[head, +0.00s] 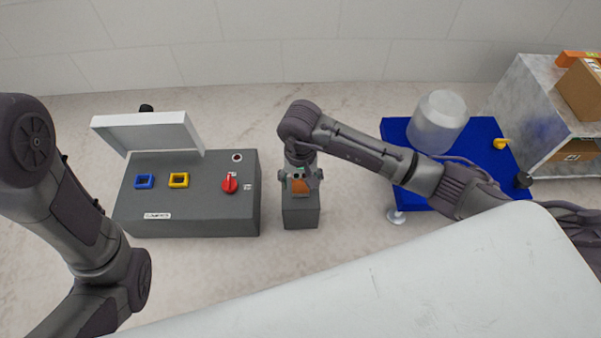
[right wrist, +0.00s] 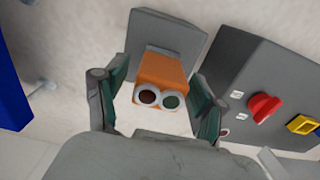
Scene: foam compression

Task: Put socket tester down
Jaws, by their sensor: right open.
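The socket tester (head: 299,187) is a small orange block standing on a grey block (head: 300,217) right of the grey control box. In the right wrist view the tester (right wrist: 164,72) shows a dark red and a dark green round face with pale rims. My right gripper (head: 300,178) is over it, pointing down. In the right wrist view its two fingers (right wrist: 158,88) are spread on either side of the tester, with visible gaps. The grey block (right wrist: 180,33) shows beyond the tester there. My left arm is at the left of the head view; its gripper is not visible.
The grey control box (head: 205,213) has an open lid, blue and yellow square sockets and a red knob (head: 229,183). A blue table (head: 440,190) with a translucent container (head: 438,122) stands right. A white surface (head: 400,285) fills the front. Bare floor surrounds the grey block.

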